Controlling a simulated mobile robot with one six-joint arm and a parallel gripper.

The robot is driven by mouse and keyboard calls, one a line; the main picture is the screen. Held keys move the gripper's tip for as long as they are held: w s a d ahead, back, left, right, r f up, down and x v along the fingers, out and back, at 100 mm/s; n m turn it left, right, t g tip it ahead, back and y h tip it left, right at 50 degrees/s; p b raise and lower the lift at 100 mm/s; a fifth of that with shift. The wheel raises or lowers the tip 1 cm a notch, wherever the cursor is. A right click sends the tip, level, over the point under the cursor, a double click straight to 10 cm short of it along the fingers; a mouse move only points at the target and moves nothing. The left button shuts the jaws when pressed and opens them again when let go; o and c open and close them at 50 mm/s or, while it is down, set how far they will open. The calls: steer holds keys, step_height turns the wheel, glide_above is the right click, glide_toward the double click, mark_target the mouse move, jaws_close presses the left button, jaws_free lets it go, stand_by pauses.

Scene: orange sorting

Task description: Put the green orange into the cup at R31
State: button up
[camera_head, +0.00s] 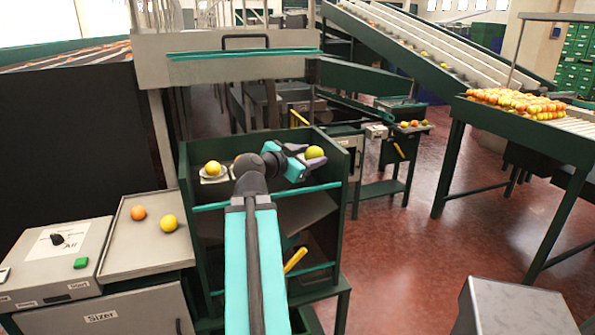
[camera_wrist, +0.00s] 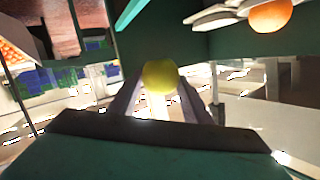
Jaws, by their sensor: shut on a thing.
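My gripper (camera_head: 308,158) is shut on a yellow-green orange (camera_head: 315,152), held above the dark green bin unit (camera_head: 340,172) near its right side. In the wrist view the same fruit (camera_wrist: 160,77) sits between the tips of my two fingers (camera_wrist: 160,95). A pale cup (camera_head: 213,178) at the left of the unit holds a yellowish fruit (camera_head: 213,168). The wrist view shows an orange fruit (camera_wrist: 270,15) on a pale cup (camera_wrist: 222,17) at the upper right. No R31 label is readable. My arm hides part of the unit's middle.
A grey tray (camera_head: 120,245) at the left holds an orange fruit (camera_head: 138,212) and a yellow fruit (camera_head: 169,222). A control box (camera_head: 80,255) stands beside it. A metal hood (camera_head: 225,65) spans behind the unit. Red floor (camera_head: 420,235) is open at the right.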

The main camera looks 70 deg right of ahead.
mark_target(307, 155)
steer(key=shift+f, duration=0.7)
steer(key=shift+w+r, duration=0.1)
steer(key=shift+w+d+r+p, duration=0.1)
steer(key=shift+w+d+p, duration=0.25)
steer(key=shift+p, duration=0.35)
steer(key=shift+w+d+p, duration=0.45)
steer(key=shift+d+p, duration=0.4)
steer(key=shift+p, duration=0.25)
steer(key=w+d+p, duration=0.1)
steer(key=w+d, duration=0.1)
steer(key=d, duration=0.1)
steer(key=w+d+f+p, duration=0.1)
steer(key=w+d, duration=0.2)
steer(key=d, duration=0.1)
steer(key=w+d+p, duration=0.2)
steer(key=d, duration=0.1)
steer(key=shift+w+d+f, duration=0.15)
steer(key=shift+d+f, duration=0.2)
steer(key=shift+d, duration=0.05)
steer(key=shift+f, duration=0.15)
